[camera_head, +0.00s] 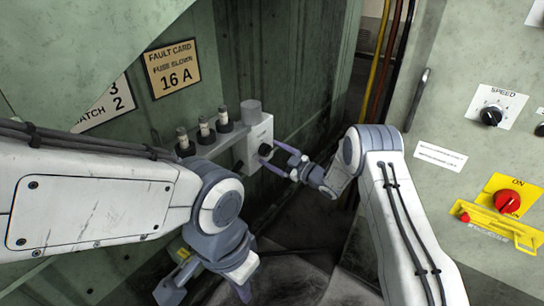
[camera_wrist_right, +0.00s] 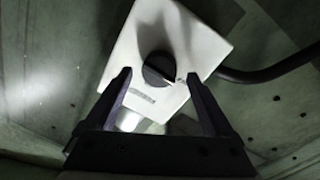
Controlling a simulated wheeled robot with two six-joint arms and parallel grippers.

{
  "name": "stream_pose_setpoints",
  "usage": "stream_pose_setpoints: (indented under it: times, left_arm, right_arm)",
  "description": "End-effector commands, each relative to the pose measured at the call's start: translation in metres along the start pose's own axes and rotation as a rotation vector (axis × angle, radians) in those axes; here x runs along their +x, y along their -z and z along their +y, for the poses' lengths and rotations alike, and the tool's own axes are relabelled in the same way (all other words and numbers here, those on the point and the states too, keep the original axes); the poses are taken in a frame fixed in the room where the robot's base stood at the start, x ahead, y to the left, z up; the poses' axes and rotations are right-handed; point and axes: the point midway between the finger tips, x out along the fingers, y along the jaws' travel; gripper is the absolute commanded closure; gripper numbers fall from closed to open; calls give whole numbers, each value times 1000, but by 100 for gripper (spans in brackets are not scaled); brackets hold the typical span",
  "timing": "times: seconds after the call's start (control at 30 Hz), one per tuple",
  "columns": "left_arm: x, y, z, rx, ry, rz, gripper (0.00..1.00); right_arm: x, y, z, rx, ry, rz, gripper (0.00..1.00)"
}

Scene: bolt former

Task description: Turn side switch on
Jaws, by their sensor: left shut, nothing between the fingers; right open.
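The side switch is a black rotary knob (camera_head: 265,150) on a pale box (camera_head: 256,133) on the green wall, in the middle of the head view. In the right wrist view the round knob (camera_wrist_right: 158,68), with a light pointer mark toward the lower right, sits on the white box (camera_wrist_right: 204,42). My right gripper (camera_head: 278,160) is open at the box. Its fingertips (camera_wrist_right: 158,77) appear either side of the knob in the right wrist view; I cannot tell whether they touch it. My left gripper (camera_head: 243,289) is shut and empty, low in the head view, away from the switch.
Several fuses (camera_head: 205,130) stand on a shelf left of the box, below a fault card (camera_head: 171,68). A dark cable (camera_wrist_right: 262,73) leaves the box. At the right, a panel holds a speed knob (camera_head: 492,115) and a red switch (camera_head: 507,202) with a yellow guard.

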Motion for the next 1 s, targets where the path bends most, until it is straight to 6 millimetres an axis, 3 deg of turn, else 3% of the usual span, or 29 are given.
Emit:
stream_pose_setpoints:
  times: [0.4, 0.63, 1.0]
  left_arm:
    - [2, 0, 0, 0, 0, 0, 100]
    - [2, 0, 0, 0, 0, 0, 100]
    - [-3, 0, 0, 0, 0, 0, 100]
  right_arm:
    - [8, 0, 2, 1, -4, -2, 13]
    - [8, 0, 2, 0, -4, -2, 98]
    - [7, 0, 3, 64, -2, -7, 98]
